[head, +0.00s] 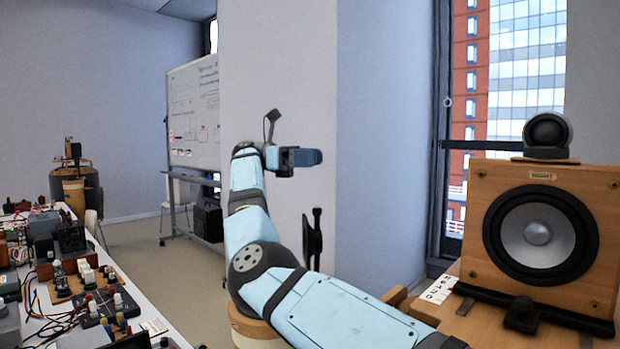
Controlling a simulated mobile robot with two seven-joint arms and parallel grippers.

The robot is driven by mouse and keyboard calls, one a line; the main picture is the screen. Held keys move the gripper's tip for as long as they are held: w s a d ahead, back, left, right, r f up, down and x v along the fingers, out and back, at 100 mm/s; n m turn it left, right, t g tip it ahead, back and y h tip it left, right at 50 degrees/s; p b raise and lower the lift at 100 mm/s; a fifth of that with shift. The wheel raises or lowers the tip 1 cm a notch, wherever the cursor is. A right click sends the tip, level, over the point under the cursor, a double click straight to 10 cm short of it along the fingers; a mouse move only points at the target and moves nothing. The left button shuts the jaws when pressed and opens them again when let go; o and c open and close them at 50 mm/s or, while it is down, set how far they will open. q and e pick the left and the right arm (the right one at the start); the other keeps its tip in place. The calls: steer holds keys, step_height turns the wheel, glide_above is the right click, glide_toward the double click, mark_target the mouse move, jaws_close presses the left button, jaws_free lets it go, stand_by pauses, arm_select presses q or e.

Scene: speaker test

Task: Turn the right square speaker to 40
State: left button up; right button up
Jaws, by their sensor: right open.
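A dark block (521,314) sits in front of the speaker's foot. My right gripper (308,157) is raised left of the speaker, well apart from it, open and empty, seen side-on. My left gripper is not in view.
A long bench (152,303) with wires and several small devices runs along the left. A whiteboard on a stand (195,110) is behind. A pale wall column (280,60) stands behind my right arm. A window (512,70) is behind the speaker.

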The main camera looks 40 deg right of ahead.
step_height(320, 180, up, 8)
steer(key=p, duration=0.4)
steer(key=shift+p, duration=0.4)
steer(key=shift+f, duration=0.2)
